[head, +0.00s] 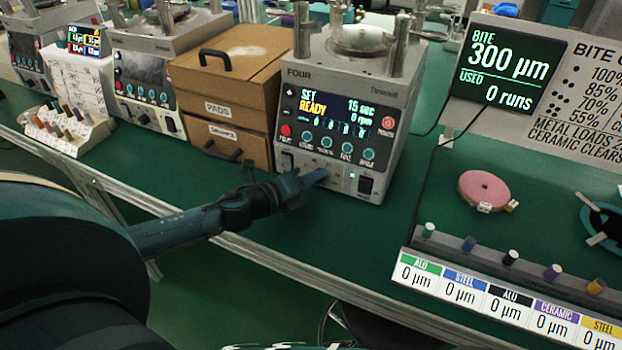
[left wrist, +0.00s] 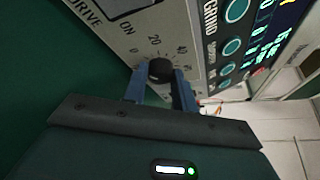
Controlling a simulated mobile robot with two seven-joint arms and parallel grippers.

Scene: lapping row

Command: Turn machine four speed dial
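Machine four (head: 345,125) is a grey box on the green bench, with FOUR on its front and a lit screen reading SET READY, 15 sec, 0 rpm. Its speed dial (left wrist: 160,70) is a round black knob with a scale marked 0, 20, 40 in the left wrist view. In the head view my gripper hides the dial. My left gripper (head: 318,178) is at the lower front panel. Its two blue fingers (left wrist: 160,88) lie on either side of the dial and appear shut on it. My right gripper is not in view.
A brown PADS box (head: 232,85) stands close left of machine four. A black switch (head: 366,186) is right of the dial area. A pink disc (head: 484,190) and a labelled row of coloured knobs (head: 510,290) are on the right. The bench front edge runs below my arm.

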